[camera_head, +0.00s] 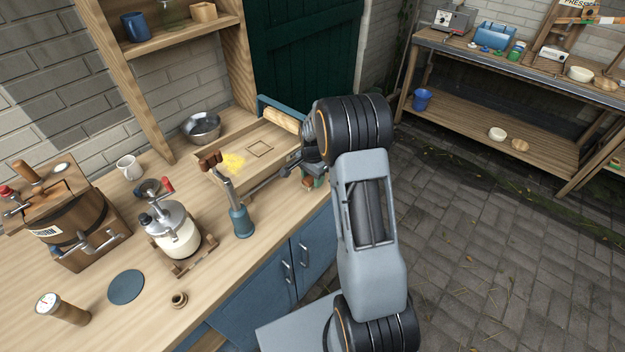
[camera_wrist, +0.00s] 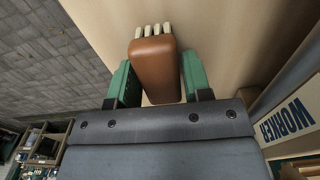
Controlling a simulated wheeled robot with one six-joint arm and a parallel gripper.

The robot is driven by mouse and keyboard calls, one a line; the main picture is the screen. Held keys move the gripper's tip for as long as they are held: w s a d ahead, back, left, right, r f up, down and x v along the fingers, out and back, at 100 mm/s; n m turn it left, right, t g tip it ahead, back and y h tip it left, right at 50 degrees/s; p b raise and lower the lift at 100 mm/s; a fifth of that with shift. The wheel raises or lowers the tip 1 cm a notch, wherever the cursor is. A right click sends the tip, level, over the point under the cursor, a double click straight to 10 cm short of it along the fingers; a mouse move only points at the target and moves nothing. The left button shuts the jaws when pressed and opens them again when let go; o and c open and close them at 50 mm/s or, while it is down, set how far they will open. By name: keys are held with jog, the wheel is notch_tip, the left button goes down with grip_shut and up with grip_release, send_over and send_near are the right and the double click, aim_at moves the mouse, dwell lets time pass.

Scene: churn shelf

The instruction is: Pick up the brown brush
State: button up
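The brown brush (camera_wrist: 155,68) shows in the wrist view, with a smooth brown body and pale bristle tufts at its far end. The two green fingers of my gripper (camera_wrist: 160,82) stand on either side of it. A gap shows between the brush and the right finger; the left finger is close beside it, and I cannot tell if they touch. In the head view my gripper (camera_head: 313,180) is at the right edge of the wooden counter, and the brush is mostly hidden there.
A wooden tray (camera_head: 224,187) with yellow material lies left of my gripper on the counter (camera_head: 215,270). A blue-grey upright tool (camera_head: 240,220), a metal-topped jar (camera_head: 175,235) and a wooden churn (camera_head: 75,215) stand further left. The paved floor at right is open.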

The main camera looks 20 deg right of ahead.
jog(key=c, duration=0.5)
jog(key=shift+c, duration=0.2)
jog(key=shift+r, duration=0.1)
jog(key=shift+r, duration=0.5)
notch_tip(320, 180, up, 2)
jog(key=shift+r, duration=0.15)
jog(key=s+r+b, duration=0.1)
jog(key=s+r, duration=0.3)
jog(key=s, duration=0.3)
jog(key=s+a+r+b, duration=0.1)
jog(key=s+r+b, duration=0.1)
jog(key=s+r, duration=0.3)
jog(key=shift+s+a+r, duration=0.15)
jog(key=shift+s+r, duration=0.15)
jog(key=shift+s, duration=0.7)
